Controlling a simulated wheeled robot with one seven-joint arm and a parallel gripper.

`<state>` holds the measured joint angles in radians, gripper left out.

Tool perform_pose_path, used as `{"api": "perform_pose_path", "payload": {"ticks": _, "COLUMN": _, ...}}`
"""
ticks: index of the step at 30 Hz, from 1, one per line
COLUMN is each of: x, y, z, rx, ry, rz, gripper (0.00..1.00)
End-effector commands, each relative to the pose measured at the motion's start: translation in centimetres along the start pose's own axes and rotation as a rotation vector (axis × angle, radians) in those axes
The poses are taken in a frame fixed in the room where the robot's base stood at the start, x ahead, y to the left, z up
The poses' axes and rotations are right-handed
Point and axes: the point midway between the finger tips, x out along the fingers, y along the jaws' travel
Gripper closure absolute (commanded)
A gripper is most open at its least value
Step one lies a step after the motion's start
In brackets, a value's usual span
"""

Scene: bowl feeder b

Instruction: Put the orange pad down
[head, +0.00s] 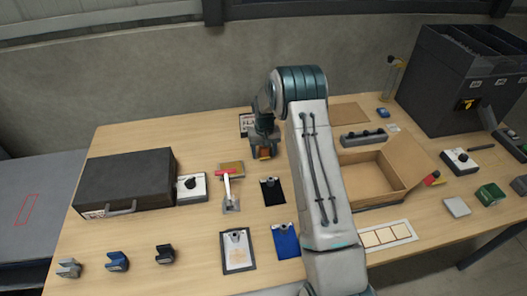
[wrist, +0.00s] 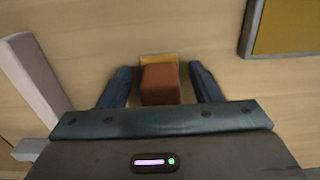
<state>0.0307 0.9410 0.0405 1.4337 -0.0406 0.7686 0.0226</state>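The orange pad (wrist: 160,84) shows in the wrist view as a small brownish-orange block with a yellowish edge at its far end. It lies between the two fingers of my gripper (wrist: 160,88). A narrow gap shows on each side of it, so the fingers look open around it and not pressed on it. In the head view, my gripper (head: 264,152) points down near the back middle of the table, with a bit of the orange pad (head: 264,154) showing at its tips. Whether the pad's underside touches the table is hidden.
A red-handled lever (head: 226,173) stands to the left of my gripper on the wooden table (head: 140,235). A black clipboard (head: 272,192) lies in front. A dark case (head: 125,182) is at left. An open cardboard box (head: 372,180) is at right, beyond my arm.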

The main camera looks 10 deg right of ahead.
Motion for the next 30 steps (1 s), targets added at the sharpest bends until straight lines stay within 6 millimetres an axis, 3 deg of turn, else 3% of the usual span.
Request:
{"api": "perform_pose_path", "payload": {"ticks": 8, "x": -1.4, "y": 0.0, "z": -0.1, "rx": 0.000, "ry": 0.005, "rz": 0.000, "gripper": 0.43}}
{"api": "perform_pose_path", "payload": {"ticks": 21, "x": -10.2, "y": 0.0, "z": -0.1, "rx": 0.000, "ry": 0.004, "rz": 0.000, "gripper": 0.43}}
{"api": "perform_pose_path", "payload": {"ticks": 30, "x": -13.6, "y": 0.0, "z": 0.7, "rx": -0.001, "ry": 0.011, "rz": 0.001, "gripper": 0.43}}
